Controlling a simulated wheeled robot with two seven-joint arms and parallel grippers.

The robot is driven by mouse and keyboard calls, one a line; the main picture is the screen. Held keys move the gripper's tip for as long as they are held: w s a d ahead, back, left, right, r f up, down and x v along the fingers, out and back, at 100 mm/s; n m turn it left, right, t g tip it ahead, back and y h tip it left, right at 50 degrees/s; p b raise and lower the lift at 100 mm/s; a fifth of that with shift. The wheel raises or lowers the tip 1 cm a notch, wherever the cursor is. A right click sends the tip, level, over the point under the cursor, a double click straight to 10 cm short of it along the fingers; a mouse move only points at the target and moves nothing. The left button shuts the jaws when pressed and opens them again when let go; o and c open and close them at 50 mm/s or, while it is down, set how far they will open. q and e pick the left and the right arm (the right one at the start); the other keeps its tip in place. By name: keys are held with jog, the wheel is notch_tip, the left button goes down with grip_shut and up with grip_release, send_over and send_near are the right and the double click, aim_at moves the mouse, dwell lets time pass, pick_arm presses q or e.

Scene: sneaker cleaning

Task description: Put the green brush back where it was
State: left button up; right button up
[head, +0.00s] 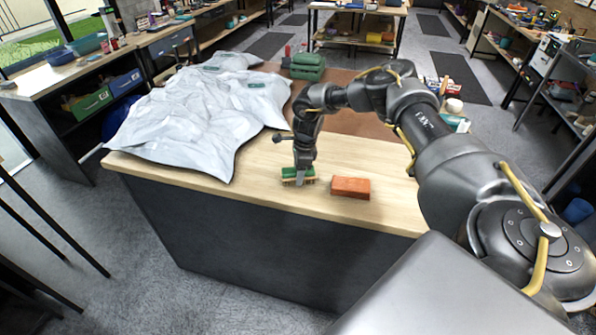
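The green brush (289,173), with a green top and a tan lower part, is on the wooden tabletop (240,187) near its front edge. My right gripper (300,179) points down over the middle of the brush, with a finger across its front side. The gripper covers part of the brush, and I cannot tell whether its fingers are closed on it. My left gripper is not in view.
An orange-red block (350,188) lies just right of the brush. A crumpled pale sheet (200,115) covers the table's left side. A green case (308,66) stands at the back on a brown mat (345,120). Bare wood lies left of the brush.

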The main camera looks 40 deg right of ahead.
jog(key=shift+o, duration=0.9)
jog(key=shift+r, duration=0.1)
jog(key=shift+r, duration=0.6)
jog(key=r+b, duration=0.1)
jog(key=r, duration=0.2)
jog(key=d+r+b, duration=0.1)
jog(key=r, duration=0.2)
jog(key=r+b, duration=0.1)
jog(key=r, duration=0.2)
jog(key=shift+s+d+r, duration=0.15)
jog(key=shift+s+r, duration=0.05)
jog(key=shift+s, duration=0.2)
jog(key=shift+s+d+r, duration=0.1)
jog(key=shift+r, duration=0.65)
